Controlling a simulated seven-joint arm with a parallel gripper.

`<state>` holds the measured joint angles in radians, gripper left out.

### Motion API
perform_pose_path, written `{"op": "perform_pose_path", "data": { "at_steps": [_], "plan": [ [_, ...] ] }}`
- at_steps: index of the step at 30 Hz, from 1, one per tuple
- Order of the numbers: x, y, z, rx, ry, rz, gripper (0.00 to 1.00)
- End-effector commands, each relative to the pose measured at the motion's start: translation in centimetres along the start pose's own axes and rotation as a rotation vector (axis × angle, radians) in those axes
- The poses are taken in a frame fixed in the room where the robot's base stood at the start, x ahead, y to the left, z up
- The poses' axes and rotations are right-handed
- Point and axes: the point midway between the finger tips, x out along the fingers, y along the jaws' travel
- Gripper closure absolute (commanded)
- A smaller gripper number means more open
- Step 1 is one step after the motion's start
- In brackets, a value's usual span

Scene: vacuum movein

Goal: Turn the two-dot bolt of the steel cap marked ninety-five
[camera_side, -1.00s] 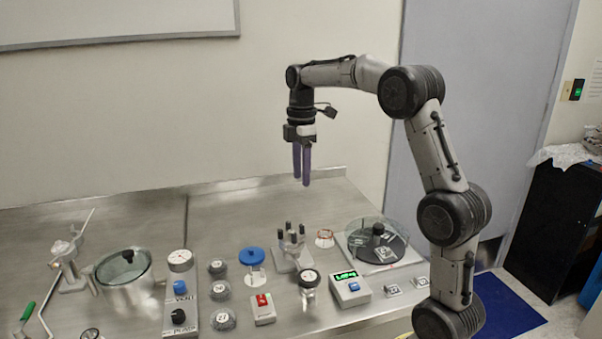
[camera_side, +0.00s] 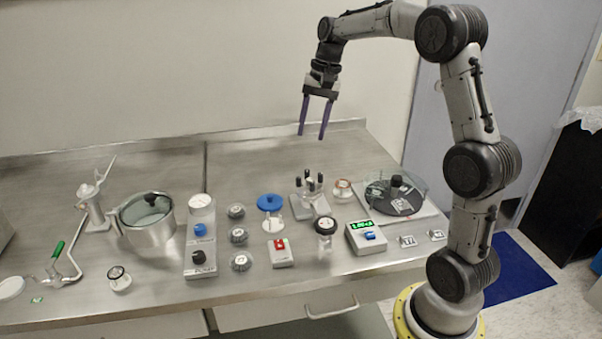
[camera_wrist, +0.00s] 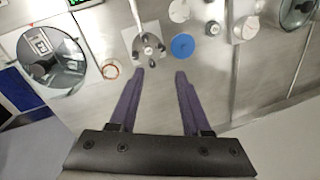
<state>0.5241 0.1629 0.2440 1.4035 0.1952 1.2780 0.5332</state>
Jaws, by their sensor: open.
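Three small round steel-grey pieces with pale marked tops stand in a column in the side view: a far one (camera_side: 236,211), a middle one (camera_side: 239,235) and a near one (camera_side: 241,261). Their marks are too small to read, so I cannot tell which, if any, is the cap marked ninety-five. No two-dot bolt can be made out. My gripper (camera_side: 314,120) is open and empty, high above the back of the bench. In the wrist view, its purple fingers (camera_wrist: 159,73) are spread just short of a grey stand with several dark-topped posts (camera_wrist: 148,48).
A blue disc on a stand (camera_side: 270,202), a black-capped jar (camera_side: 325,228) and a box with a green display (camera_side: 365,238) stand nearby. A clear round cover (camera_side: 396,203) is at right, a lidded pot (camera_side: 147,219) at left. The bench front has some bare metal.

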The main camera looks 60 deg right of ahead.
Motion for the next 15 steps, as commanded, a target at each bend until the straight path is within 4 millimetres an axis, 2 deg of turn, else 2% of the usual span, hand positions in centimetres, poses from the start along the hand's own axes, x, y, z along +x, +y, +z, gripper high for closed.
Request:
{"op": "perform_pose_path", "data": {
  "at_steps": [9,15],
  "plan": [
    [0.3,0.29,0.46,0.824,-0.047,-0.087,0.52],
    [0.27,0.79,0.68,1.276,-0.103,-0.13,0.52]
  ]
}}
